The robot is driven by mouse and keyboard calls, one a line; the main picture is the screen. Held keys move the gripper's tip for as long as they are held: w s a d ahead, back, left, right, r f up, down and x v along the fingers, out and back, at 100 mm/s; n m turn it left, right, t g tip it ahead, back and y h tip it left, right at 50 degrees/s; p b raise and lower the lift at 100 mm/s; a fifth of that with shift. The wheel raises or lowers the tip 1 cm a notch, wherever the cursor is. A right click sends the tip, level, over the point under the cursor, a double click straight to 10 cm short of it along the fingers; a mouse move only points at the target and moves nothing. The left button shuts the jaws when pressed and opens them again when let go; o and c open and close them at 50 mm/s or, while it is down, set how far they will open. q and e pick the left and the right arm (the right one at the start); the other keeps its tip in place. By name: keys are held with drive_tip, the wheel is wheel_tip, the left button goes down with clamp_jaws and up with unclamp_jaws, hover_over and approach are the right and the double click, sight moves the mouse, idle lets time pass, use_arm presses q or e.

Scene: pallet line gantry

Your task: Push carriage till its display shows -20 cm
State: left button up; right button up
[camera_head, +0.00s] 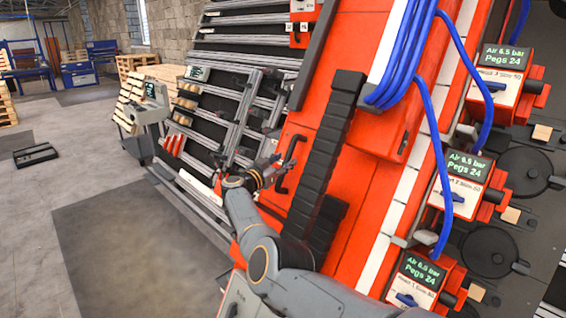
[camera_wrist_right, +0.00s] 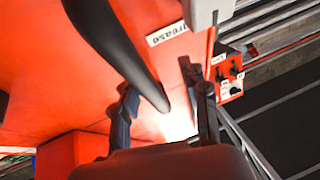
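The carriage (camera_head: 312,120) is a large red body standing at the line, seen tilted in the head view. Its red face (camera_wrist_right: 50,70) fills the left of the right wrist view. A black bar handle (camera_head: 289,165) sticks out from the red face; it shows large in the wrist view (camera_wrist_right: 120,50). My right gripper (camera_head: 274,166) is beside the handle. In the wrist view its two fingers (camera_wrist_right: 165,108) stand apart, with the handle's lower end between them and no clear grip on it. A small dark display (camera_head: 199,73) is too small to read. My left gripper is out of view.
Slatted grey rails (camera_head: 205,110) lie left of the carriage. A grey console (camera_head: 150,108) stands further left. Red valve boxes (camera_head: 461,186) with green displays reading air and pegs line the right, with blue hoses (camera_head: 405,60).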

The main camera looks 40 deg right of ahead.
drive_tip(key=shift+a+f, duration=0.1)
drive_tip(key=v, duration=1.1)
drive_tip(key=shift+s+a, duration=0.2)
drive_tip(key=shift+a, duration=0.2)
drive_tip(key=shift+d, duration=0.1)
